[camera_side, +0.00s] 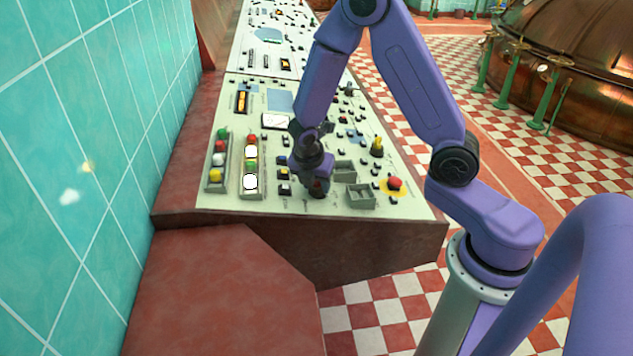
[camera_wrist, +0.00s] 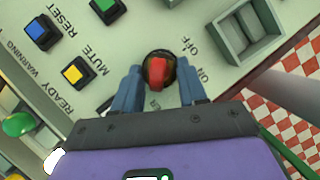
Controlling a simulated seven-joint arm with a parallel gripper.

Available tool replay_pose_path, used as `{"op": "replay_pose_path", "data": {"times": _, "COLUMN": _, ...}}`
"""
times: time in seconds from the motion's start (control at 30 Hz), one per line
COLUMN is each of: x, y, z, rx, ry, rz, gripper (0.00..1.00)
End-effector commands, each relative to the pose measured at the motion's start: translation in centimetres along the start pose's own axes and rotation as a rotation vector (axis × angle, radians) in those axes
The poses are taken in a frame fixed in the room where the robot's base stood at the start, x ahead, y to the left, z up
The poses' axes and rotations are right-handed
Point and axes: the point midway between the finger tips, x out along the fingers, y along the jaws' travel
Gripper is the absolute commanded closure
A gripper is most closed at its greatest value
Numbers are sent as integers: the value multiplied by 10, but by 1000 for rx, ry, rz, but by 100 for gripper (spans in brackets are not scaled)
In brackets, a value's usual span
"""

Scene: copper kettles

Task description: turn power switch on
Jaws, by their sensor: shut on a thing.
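The power switch (camera_wrist: 158,73) is a red rotary knob in a dark round base on the pale control panel, with ON and OFF printed to its right in the wrist view. My gripper (camera_wrist: 159,66) has its two blue-grey fingers on either side of the knob and is shut on it. The knob's red handle points nearly straight up and down in the wrist view. In the side view my gripper (camera_side: 317,188) reaches down to the panel's near end, and the switch is mostly hidden by it.
Blue RESET (camera_wrist: 40,29) and yellow MUTE (camera_wrist: 78,73) buttons lie left of the switch in the wrist view. A raised grey open box (camera_wrist: 246,33) stands to its right. In the side view a red mushroom button (camera_side: 394,183) sits near the panel's right edge.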

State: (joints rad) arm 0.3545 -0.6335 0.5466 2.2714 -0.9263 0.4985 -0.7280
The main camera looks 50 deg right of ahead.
Motion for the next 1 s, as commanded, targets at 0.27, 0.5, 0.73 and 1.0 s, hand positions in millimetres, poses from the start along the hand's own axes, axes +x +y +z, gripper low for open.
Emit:
{"op": "replay_pose_path", "data": {"times": 0.27, "x": 0, "y": 1, "z": 0, "rx": 29, "ry": -2, "rz": -11, "gripper": 89}}
{"op": "replay_pose_path", "data": {"times": 0.5, "x": 0, "y": 1, "z": 1, "rx": 34, "ry": -2, "rz": -12, "gripper": 89}}
{"op": "replay_pose_path", "data": {"times": 0.73, "x": 0, "y": 1, "z": 1, "rx": 35, "ry": -1, "rz": -12, "gripper": 42}}
{"op": "replay_pose_path", "data": {"times": 1.0, "x": 0, "y": 0, "z": 0, "rx": 32, "ry": -1, "rz": -12, "gripper": 33}}
